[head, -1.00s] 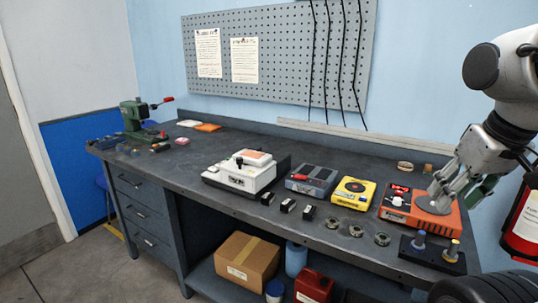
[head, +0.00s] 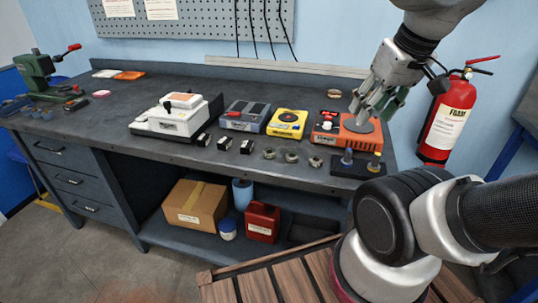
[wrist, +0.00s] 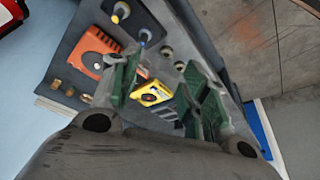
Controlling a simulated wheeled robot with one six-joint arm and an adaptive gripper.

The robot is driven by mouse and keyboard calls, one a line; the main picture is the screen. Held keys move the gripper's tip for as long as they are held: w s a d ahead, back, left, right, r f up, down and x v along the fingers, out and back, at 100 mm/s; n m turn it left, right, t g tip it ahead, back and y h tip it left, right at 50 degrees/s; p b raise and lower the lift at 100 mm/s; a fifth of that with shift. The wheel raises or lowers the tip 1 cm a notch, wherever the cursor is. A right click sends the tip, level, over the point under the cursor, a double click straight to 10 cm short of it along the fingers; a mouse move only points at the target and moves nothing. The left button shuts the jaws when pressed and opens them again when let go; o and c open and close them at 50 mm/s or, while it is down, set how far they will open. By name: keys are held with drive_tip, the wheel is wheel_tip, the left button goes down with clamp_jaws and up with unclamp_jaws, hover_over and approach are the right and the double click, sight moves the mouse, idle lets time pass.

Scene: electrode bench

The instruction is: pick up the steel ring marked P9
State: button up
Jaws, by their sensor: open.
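Several small steel rings lie in a row near the front edge of the bench: a left ring (head: 269,154), a middle ring (head: 291,156) and a right ring (head: 315,162). No marking is legible, so I cannot tell which is P9. My gripper (head: 366,112) is open and empty, above the orange device (head: 330,134) and its grey disc (head: 357,126), behind and right of the rings. In the wrist view my gripper (wrist: 158,88) shows two green fingers spread apart, with rings (wrist: 167,52) beyond them, partly blocked by a finger.
A dark block with two upright pegs (head: 350,168) stands right of the rings. A yellow device (head: 287,123), a grey device (head: 244,115) and small black blocks (head: 224,143) are left. A brass-coloured ring (head: 334,93) lies behind. A fire extinguisher (head: 447,118) is at right.

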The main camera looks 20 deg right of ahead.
drive_tip(key=shift+o, duration=0.9)
drive_tip(key=shift+w+a+f, duration=0.1)
drive_tip(key=shift+a, duration=0.1)
drive_tip(key=m+g, duration=0.5)
drive_tip(key=m, duration=0.2)
hover_over(269, 154)
drive_tip(key=s, duration=0.2)
drive_tip(key=f, duration=0.9)
drive_tip(key=d+f, duration=0.1)
drive_tip(key=f, duration=0.4)
drive_tip(key=shift+w, duration=0.25)
drive_tip(key=w+f+m, duration=0.1)
drive_tip(key=f+m, duration=0.1)
drive_tip(key=w+f+m, duration=0.1)
drive_tip(key=f+m, duration=0.1)
drive_tip(key=m, duration=0.1)
drive_tip(key=w+f+m, duration=0.1)
drive_tip(key=f+m, duration=0.1)
drive_tip(key=f, duration=0.1)
drive_tip(key=shift+a+m+t, duration=0.2)
drive_tip(key=shift+m+t, duration=0.2)
